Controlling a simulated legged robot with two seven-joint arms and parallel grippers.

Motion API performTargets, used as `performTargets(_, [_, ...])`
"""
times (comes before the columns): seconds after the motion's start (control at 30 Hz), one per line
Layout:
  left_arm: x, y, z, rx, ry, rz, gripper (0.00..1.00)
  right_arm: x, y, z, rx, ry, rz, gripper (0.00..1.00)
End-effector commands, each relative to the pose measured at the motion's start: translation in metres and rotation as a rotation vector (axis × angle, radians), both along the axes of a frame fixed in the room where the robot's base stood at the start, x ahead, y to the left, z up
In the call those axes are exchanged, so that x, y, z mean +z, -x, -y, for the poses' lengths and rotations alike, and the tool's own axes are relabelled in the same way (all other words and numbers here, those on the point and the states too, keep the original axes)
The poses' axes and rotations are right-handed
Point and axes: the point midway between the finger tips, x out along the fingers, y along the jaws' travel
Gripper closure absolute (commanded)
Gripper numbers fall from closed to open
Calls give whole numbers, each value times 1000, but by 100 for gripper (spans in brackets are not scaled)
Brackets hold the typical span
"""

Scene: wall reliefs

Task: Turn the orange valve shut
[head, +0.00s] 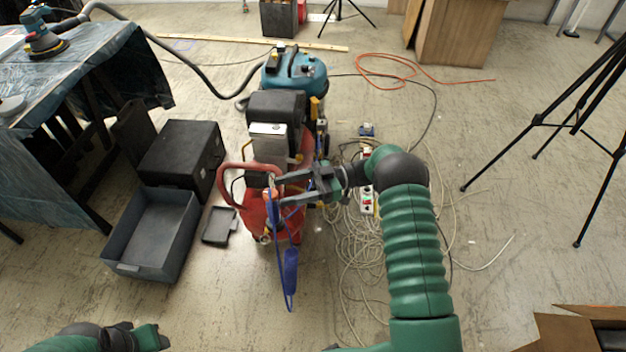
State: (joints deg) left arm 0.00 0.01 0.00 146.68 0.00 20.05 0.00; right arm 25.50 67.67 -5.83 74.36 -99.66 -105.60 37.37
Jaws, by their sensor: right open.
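A small orange part (269,193), which looks like the valve, shows at the front of a red machine (257,213) near the middle of the view. My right gripper (277,192) reaches in from the right with its two fingers apart, pointing left. The orange part is at the fingertips; I cannot tell whether they touch it. The valve's turn position is too small to read. My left gripper (150,338) is low at the bottom left, far from the machine, and its fingers are not clear.
A blue strap (290,270) hangs below my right gripper. A teal vacuum (297,68) stands behind the machine. Tangled cables (350,238) lie right of it. A grey open bin (155,235) and black case (180,155) stand left. A tripod (560,122) stands right.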

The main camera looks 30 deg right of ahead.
Motion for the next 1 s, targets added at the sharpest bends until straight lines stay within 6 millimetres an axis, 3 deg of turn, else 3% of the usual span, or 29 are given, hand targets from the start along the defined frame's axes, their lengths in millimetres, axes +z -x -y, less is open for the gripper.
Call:
performTargets(0.2, [10,0,0,0,0,0,56,-2,11,61,-1,2,-1,44])
performTargets(0.4, [11,0,0,0,0,0,56,-3,16,88,0,1,-1,44])
performTargets(0.87, [10,0,0,0,0,0,56,-3,17,91,1,0,-1,44])
performTargets(0.93, [10,0,0,0,0,0,56,-1,12,89,-15,5,7,44])
performTargets(1.0, [11,0,0,0,0,0,56,9,-7,83,-79,21,39,44])
